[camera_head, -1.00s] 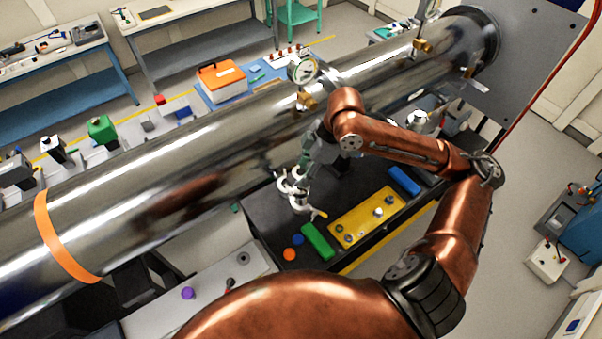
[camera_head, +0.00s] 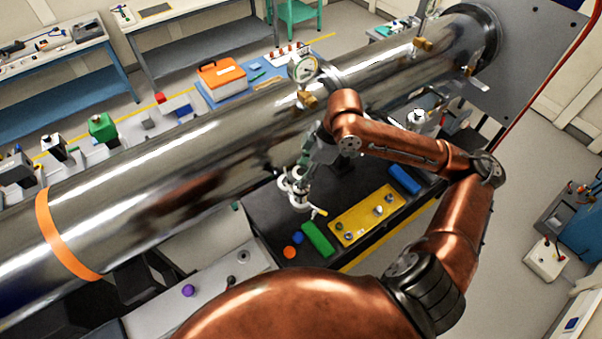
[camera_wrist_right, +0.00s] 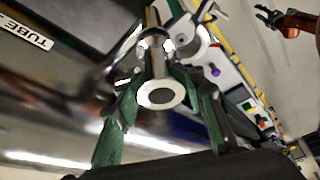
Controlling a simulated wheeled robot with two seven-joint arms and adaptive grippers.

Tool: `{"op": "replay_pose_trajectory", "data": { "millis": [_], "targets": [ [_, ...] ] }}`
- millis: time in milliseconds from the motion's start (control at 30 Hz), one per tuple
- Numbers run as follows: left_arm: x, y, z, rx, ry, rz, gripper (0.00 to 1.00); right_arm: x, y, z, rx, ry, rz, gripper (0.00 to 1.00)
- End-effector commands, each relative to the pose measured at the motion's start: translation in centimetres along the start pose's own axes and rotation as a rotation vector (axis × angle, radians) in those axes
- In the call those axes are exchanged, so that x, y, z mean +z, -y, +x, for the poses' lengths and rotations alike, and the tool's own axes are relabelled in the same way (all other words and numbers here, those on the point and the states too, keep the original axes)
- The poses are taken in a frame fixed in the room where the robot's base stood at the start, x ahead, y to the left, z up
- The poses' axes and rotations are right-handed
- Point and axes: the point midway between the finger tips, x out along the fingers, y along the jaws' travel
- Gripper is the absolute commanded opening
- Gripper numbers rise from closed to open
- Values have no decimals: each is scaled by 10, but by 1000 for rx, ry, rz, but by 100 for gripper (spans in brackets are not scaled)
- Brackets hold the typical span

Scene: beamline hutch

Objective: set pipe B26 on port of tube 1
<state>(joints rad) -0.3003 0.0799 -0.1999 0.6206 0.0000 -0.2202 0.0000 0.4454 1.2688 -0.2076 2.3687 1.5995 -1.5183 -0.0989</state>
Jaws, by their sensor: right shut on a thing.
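Tube 1 is the large polished steel tube (camera_head: 180,170) running diagonally across the head view. Its surface and a label reading "TUBE" (camera_wrist_right: 28,34) show in the wrist view. My right gripper (camera_head: 308,172) is beside the tube's near side, above the dark bench. It is shut on a metal pipe with pale round flanges (camera_head: 297,192), presumably B26; no marking is readable. In the wrist view the green fingers of this gripper (camera_wrist_right: 160,112) flank the pipe, with one round flange end (camera_wrist_right: 161,95) facing the camera. I cannot make out the port. My left gripper (camera_wrist_right: 268,15) shows small at the upper right.
The dark bench (camera_head: 262,215) below carries a yellow plate (camera_head: 365,215), a green block (camera_head: 317,239) and a blue block (camera_head: 404,179). A dial gauge (camera_head: 302,68) and brass fittings stand on the tube. An orange band (camera_head: 60,240) circles it.

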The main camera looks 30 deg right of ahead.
Motion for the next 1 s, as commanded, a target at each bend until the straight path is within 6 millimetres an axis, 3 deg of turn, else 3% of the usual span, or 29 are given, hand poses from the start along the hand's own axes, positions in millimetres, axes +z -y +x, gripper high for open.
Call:
{"op": "replay_pose_trajectory", "data": {
  "millis": [400, 433, 733, 1000],
  "targets": [
    [0, 0, 1, 0, 0, 0, 40, 1, 0, 2, 0, -1, 0, 4],
    [0, 0, 1, 0, 0, 0, 40, 1, 0, 2, 0, -1, 0, 35],
    [0, 0, 1, 0, 0, 0, 40, 1, 0, 2, 0, -1, 0, 56],
    [1, 2, 1, -2, 1, 0, 40, 1, 0, 2, 0, 0, 0, 57]
  ]
}}
